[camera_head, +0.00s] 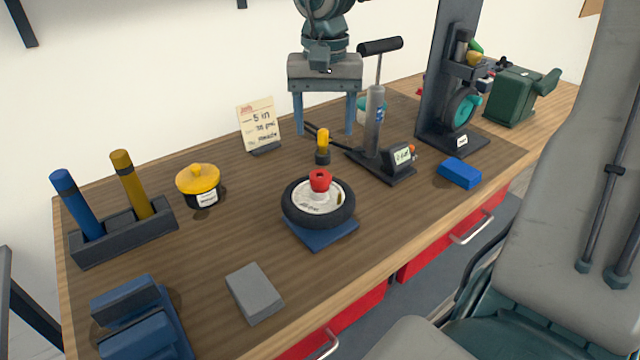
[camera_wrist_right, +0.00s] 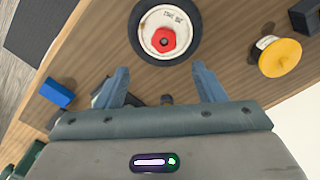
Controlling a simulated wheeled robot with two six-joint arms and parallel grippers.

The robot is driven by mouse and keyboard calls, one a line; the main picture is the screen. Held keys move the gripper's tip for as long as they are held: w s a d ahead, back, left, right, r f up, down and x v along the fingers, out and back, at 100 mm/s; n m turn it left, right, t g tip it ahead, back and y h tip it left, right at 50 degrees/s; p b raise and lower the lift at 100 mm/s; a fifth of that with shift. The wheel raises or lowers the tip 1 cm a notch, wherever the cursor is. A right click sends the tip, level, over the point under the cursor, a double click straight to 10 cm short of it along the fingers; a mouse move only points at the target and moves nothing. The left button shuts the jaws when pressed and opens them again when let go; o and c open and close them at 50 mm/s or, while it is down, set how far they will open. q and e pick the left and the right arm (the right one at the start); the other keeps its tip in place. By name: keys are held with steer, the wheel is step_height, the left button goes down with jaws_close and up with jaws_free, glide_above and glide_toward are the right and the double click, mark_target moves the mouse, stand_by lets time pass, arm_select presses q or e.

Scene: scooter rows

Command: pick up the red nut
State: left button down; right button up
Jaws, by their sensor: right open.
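The red nut (camera_head: 320,180) sits on the white hub of a small black-tyred wheel (camera_head: 290,212), which lies flat on a blue pad. In the right wrist view the red nut (camera_wrist_right: 163,40) shows near the top, inside the wheel (camera_wrist_right: 136,35). My right gripper (camera_head: 325,132) hangs fingers-down toward the back of the bench, behind the wheel and apart from the nut. Its two blue fingers are spread with nothing held; they also show in the right wrist view (camera_wrist_right: 160,75), below the wheel.
A pump (camera_head: 375,115) and a dark stand (camera_head: 432,100) stand right of the wheel. A yellow-lidded pot (camera_head: 198,180), a note card (camera_head: 258,125) and a yellow-topped tool (camera_head: 322,142) are nearby. A blue block (camera_head: 459,172) and a grey block (camera_head: 253,292) lie near the front edge.

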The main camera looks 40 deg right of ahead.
steer(key=n, duration=0.2)
glide_above(320, 177)
steer(key=f, duration=0.5)
steer(key=shift+s+d+f, duration=0.25)
steer(key=shift+d+f, duration=0.05)
steer(key=shift+f, duration=0.1)
steer(key=shift+a+f, duration=0.1)
steer(key=shift+f, duration=0.25)
steer(key=f, duration=0.4)
steer(key=shift+w+a, duration=0.25)
steer(key=shift+f, duration=0.25)
steer(key=shift+s, duration=0.1)
steer(key=shift+r, duration=0.1)
steer(key=c, duration=1)
arm_select(q)
steer(key=shift+w+d+r, duration=0.1)
steer(key=shift+w+r, duration=0.5)
arm_select(e)
steer(key=shift+c, duration=0.3)
